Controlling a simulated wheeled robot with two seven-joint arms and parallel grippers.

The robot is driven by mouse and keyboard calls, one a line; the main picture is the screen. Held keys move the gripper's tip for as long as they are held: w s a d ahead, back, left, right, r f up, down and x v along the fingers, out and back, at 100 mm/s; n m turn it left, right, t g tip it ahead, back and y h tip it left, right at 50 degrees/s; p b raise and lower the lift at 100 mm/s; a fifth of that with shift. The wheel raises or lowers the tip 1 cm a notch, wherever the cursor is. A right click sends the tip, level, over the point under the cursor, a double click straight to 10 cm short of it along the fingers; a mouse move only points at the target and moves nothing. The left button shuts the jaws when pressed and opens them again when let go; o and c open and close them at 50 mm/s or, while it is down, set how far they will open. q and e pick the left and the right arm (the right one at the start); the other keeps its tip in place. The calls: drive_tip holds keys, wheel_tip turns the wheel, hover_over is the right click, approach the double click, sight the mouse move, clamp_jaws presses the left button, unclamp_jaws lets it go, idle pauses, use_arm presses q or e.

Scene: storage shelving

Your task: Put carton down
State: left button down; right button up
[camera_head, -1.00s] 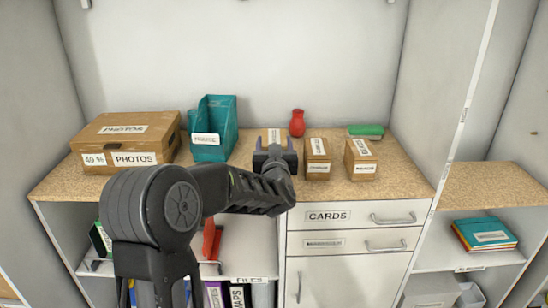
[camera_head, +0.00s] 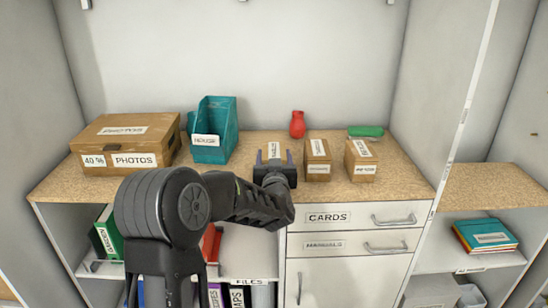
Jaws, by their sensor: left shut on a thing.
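My left gripper (camera_head: 274,160) reaches over the wooden counter (camera_head: 405,190) and is shut on a small brown carton (camera_head: 274,149) with a white label on top. Only the top of this carton shows between the fingers; the gripper hides the rest. I cannot tell whether its bottom touches the counter. It is left of two similar labelled cartons, the middle one (camera_head: 317,160) and the right one (camera_head: 361,160), with a small gap to the middle one. My right gripper is not in view.
A brown PHOTOS box (camera_head: 125,143) and a teal holder (camera_head: 214,130) stand on the left of the counter. A red vase (camera_head: 297,124) and a green item (camera_head: 366,131) are at the back. Free counter lies between the teal holder and the held carton.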

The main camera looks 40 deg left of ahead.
use_arm(q)
drive_tip(key=shift+c, duration=1.8)
unclamp_jaws()
drive_tip(key=shift+r, duration=0.1)
drive_tip(key=v, duration=1.2)
drive_tip(key=shift+b, duration=0.35)
